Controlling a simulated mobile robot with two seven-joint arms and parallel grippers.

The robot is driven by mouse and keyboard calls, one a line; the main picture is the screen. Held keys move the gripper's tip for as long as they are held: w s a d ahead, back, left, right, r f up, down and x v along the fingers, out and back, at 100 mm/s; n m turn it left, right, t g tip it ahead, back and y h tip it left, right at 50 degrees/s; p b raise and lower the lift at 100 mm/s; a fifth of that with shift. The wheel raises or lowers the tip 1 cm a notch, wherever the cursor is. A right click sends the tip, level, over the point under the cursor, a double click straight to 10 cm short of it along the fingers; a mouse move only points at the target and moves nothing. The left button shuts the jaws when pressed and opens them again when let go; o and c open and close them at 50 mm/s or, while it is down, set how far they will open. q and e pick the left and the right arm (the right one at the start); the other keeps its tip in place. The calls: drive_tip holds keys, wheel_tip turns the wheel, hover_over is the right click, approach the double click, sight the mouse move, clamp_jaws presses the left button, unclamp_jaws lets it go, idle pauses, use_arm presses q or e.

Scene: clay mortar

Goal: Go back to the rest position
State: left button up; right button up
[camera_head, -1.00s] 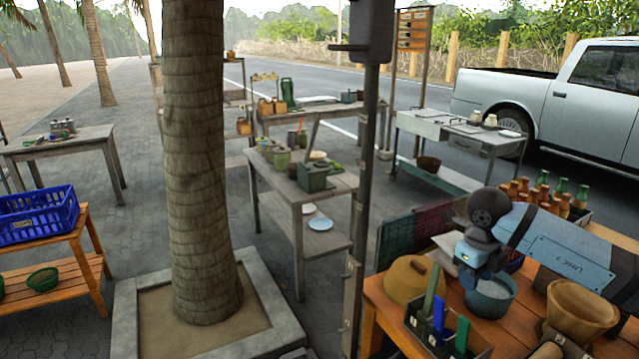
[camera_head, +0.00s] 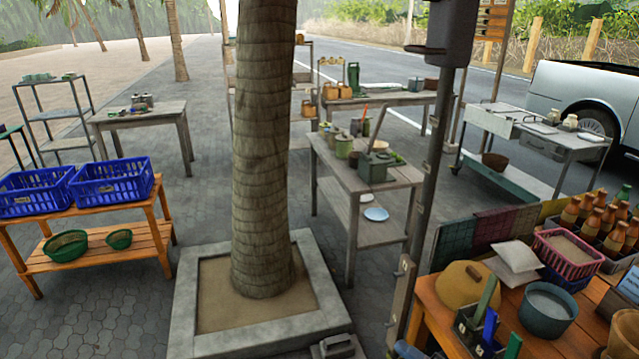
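Neither of my grippers shows in the head view now, so I cannot see whether they are open or shut or hold anything. No arm covers the pot.
A palm trunk (camera_head: 262,150) in a stone planter (camera_head: 205,345) and a dark post (camera_head: 438,150) stand in front. Blue baskets (camera_head: 112,183) sit on a wooden rack (camera_head: 100,262) at left. Grey tables stand behind. Paving at the lower left (camera_head: 110,320) is free.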

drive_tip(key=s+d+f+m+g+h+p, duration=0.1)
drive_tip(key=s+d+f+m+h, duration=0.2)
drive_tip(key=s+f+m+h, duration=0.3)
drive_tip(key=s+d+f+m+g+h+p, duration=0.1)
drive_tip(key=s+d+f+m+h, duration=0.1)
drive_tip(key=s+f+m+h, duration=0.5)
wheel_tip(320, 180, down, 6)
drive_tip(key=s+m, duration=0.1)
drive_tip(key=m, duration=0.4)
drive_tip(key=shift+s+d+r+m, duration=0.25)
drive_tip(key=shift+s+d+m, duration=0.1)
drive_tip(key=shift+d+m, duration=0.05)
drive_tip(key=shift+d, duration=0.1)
